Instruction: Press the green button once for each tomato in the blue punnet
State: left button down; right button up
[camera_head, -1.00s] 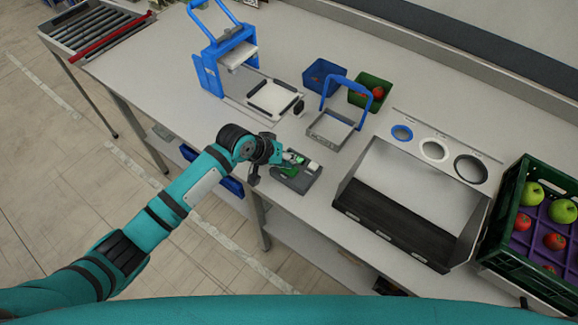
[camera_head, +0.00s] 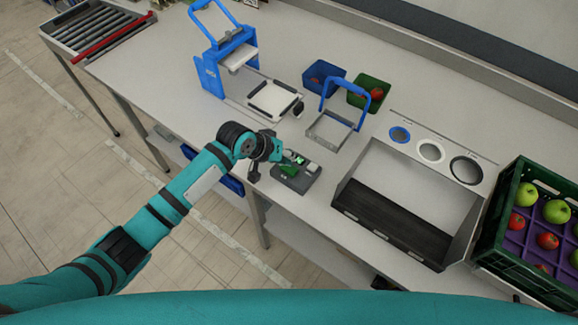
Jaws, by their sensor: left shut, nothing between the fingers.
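The blue punnet (camera_head: 313,77) stands at the back of the bench. A reddish item shows faintly inside, but the punnet's wall and the angle keep me from counting tomatoes. A grey button box (camera_head: 305,181) lies near the bench's front edge, with a green button (camera_head: 289,170) on its left part and a pale one beside it. My left gripper (camera_head: 281,158) is shut and empty, at the back left edge of the box, close to the green button. I cannot tell whether it touches. My right gripper is out of view.
A green punnet (camera_head: 385,85) with red fruit stands right of the blue one. A blue-handled frame (camera_head: 330,133), blue press (camera_head: 212,75) and dark-floored chute (camera_head: 395,222) surround the box. A green crate (camera_head: 493,228) of apples and tomatoes stands at right.

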pick_arm(q)
jog(key=shift+r+p, duration=1.55)
jog(key=shift+r, duration=0.95)
